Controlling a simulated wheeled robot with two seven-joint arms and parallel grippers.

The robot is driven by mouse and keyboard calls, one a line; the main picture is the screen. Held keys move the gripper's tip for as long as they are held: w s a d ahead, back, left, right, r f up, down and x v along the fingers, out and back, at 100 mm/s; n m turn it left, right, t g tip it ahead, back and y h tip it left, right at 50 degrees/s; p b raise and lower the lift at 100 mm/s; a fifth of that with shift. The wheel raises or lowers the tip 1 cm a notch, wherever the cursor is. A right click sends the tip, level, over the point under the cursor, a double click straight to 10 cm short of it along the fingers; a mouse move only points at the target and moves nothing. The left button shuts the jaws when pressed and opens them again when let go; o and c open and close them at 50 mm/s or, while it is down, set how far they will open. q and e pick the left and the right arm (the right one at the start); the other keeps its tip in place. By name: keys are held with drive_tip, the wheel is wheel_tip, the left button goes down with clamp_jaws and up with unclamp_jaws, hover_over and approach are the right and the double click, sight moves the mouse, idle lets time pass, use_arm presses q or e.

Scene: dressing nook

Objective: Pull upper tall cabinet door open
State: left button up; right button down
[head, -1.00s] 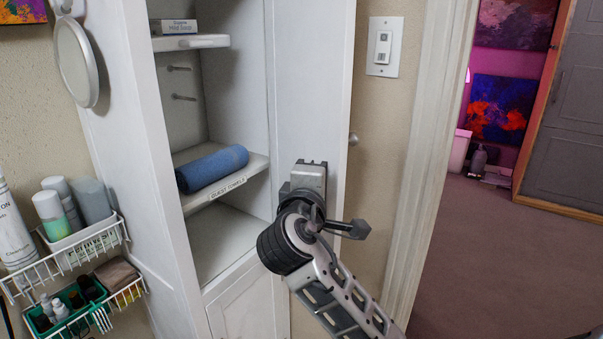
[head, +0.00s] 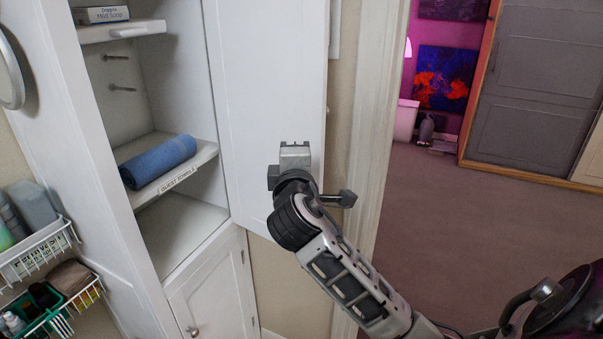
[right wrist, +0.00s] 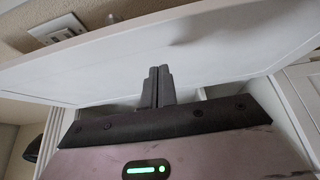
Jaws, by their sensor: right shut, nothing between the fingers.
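The upper tall cabinet door (head: 262,90) stands wide open, swung out to the right, with its inner face toward me. My right gripper (head: 295,150) is in front of the lower part of that inner face. In the right wrist view, the shut, empty fingers (right wrist: 156,85) point at the white door panel (right wrist: 190,50). I cannot tell whether they touch it. The open upper compartment (head: 175,65) shows its shelves. My left gripper is out of view.
A blue rolled towel (head: 158,161) lies on the labelled shelf (head: 207,153). The lower cabinet door (head: 215,290) is shut. Wire baskets with toiletries (head: 45,255) hang at the left. A doorway on the right opens onto clear carpet (head: 480,220).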

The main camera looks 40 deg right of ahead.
drive_tip(key=b+v, duration=0.1)
drive_tip(key=v, duration=1)
drive_tip(key=shift+s+d, duration=0.25)
drive_tip(key=shift+s, duration=0.1)
drive_tip(key=w+a+f+y, duration=0.2)
drive_tip(key=a+f+y, duration=0.3)
drive_tip(key=f, duration=0.6)
drive_tip(key=s+a+f+m+g+y, duration=0.1)
drive_tip(key=s+a+f+m+y, duration=0.1)
drive_tip(key=f, duration=0.5)
drive_tip(key=s+a+f+m+g+y, duration=0.2)
drive_tip(key=s+a+f+m+y, duration=0.1)
drive_tip(key=s+f, duration=0.4)
drive_tip(key=s+a+f+m+g+y, duration=0.1)
drive_tip(key=s+a+f+m+y, duration=0.2)
drive_tip(key=f, duration=0.6)
drive_tip(key=shift+s+a+y, duration=0.3)
drive_tip(key=shift+s+a, duration=0.35)
drive_tip(key=shift+s, duration=0.25)
